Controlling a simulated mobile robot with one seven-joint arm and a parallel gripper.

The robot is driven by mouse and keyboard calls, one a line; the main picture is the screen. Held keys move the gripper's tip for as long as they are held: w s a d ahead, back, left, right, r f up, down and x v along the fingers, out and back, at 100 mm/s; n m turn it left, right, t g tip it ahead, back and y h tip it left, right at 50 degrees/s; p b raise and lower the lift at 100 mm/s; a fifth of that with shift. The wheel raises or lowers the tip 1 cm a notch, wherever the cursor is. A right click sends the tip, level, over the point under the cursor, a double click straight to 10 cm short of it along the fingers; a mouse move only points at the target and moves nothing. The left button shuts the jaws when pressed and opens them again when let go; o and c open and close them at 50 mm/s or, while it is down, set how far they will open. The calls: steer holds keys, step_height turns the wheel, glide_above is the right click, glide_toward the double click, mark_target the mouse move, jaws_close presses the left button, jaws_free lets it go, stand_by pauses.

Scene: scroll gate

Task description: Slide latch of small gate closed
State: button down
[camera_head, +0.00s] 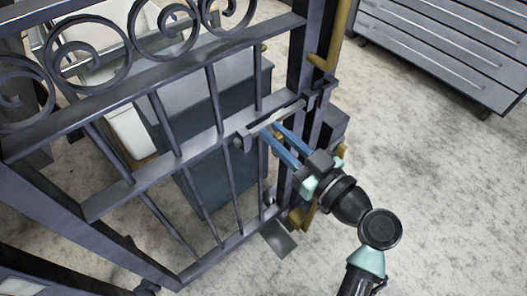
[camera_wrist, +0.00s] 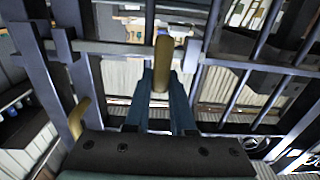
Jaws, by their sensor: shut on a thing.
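The small gate (camera_head: 219,146) is dark grey metal with scrolls along its top and upright bars. Its latch (camera_head: 284,115) is a pale horizontal bar near the gate's right edge. My gripper (camera_head: 270,131) reaches the latch from the lower right with two blue fingers. In the wrist view, a brass latch handle (camera_wrist: 162,62) stands between the fingertips, and my gripper (camera_wrist: 161,78) is shut on it. The bar runs left from the handle toward a bracket on the post (camera_wrist: 62,42). Whether the bar's end sits inside the bracket is not clear.
A brass handle (camera_head: 324,62) sticks out from the post above the latch. A dark bin-like box (camera_head: 225,115) stands behind the gate. The pale floor right of my arm is clear.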

steer(key=shift+w+d+r, duration=0.1)
steer(key=shift+d, duration=0.2)
steer(key=c, duration=0.8)
jaws_free()
steer(key=shift+o, duration=0.2)
steer(key=p+v, duration=0.2)
steer(key=v, duration=1.1)
